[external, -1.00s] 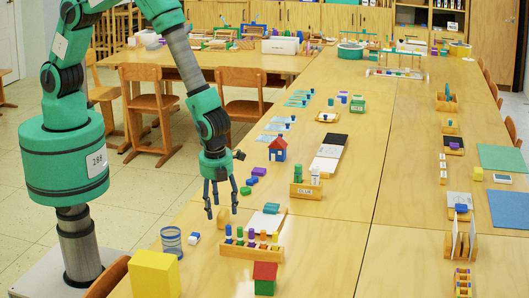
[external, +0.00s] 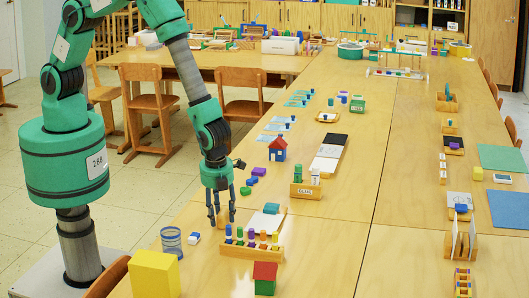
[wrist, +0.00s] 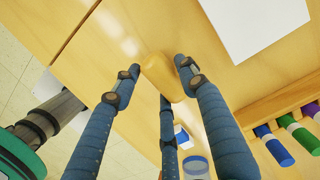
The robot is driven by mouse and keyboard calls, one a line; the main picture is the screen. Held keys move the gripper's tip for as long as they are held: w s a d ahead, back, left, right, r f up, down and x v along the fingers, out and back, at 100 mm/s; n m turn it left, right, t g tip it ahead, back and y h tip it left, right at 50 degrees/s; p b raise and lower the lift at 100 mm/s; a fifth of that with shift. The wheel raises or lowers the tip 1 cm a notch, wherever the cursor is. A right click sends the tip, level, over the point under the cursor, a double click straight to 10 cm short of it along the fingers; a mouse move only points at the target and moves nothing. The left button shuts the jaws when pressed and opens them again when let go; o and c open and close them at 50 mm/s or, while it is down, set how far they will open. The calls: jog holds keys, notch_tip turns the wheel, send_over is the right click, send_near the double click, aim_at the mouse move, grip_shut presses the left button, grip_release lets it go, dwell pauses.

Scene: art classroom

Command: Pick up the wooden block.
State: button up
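The wooden block (wrist: 160,76) is a small tan piece with rounded edges, standing on the table. In the wrist view it lies between the three blue fingers of my gripper (wrist: 156,78). The fingers are spread around it: one on the left with a gap, one close to its right side, and one at its lower side. I cannot tell whether any finger touches it. In the external view my gripper (external: 222,218) is low over the table's left part, and the block is mostly hidden among the fingers.
A rack of colored pegs (external: 252,250) stands just right of my gripper, with white paper (external: 265,223) behind it. A small blue and white piece (external: 194,238), a blue cup (external: 171,240) and a yellow box (external: 155,274) are nearer the front left. The table's middle (external: 335,235) is clear.

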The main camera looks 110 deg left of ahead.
jog(key=c, duration=0.6)
jog(key=shift+c, duration=0.2)
jog(key=shift+r, duration=0.1)
jog(key=shift+r, duration=0.45)
jog(key=r, duration=0.1)
jog(key=r+p, duration=0.1)
jog(key=shift+s+r, duration=0.3)
jog(key=shift+s, duration=0.05)
jog(key=s, duration=0.5)
jog(key=s+a+r, duration=0.1)
jog(key=s, duration=0.4)
jog(key=s+a+p, duration=0.1)
jog(key=s, duration=0.4)
jog(key=shift+a+r, duration=0.15)
jog(key=shift+a, duration=0.1)
